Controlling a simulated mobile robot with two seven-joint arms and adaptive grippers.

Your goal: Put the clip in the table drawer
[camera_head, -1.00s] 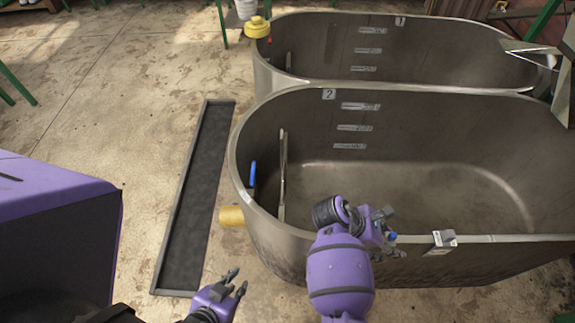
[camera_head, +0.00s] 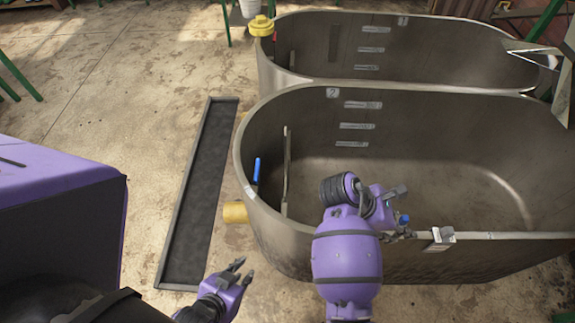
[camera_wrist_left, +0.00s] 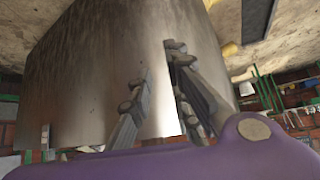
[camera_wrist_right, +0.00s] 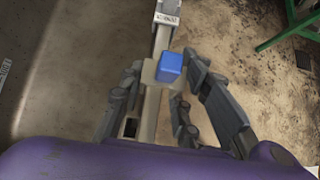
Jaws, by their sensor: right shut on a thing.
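A small piece with a blue block on top and a pale body, probably the clip (camera_wrist_right: 169,68), is between the fingers of my right gripper (camera_wrist_right: 160,95). In the head view this blue piece (camera_head: 404,219) shows at the near rim of the front tub. My right gripper (camera_head: 396,212) is shut on it, and its pale lower part overlaps the rim in the wrist view, so contact with the rim cannot be told. My left gripper (camera_head: 238,272) is open and empty, outside the tub; its fingers (camera_wrist_left: 160,95) stand apart before the tub wall. No drawer shows.
The front tub (camera_head: 290,240) fills the right; a second tub (camera_head: 330,65) stands behind it. A metal bracket (camera_head: 443,238) sits on the near rim, right of my right gripper. A yellow pipe end (camera_head: 235,212) juts out left. A long dark floor channel (camera_head: 200,190) lies left.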

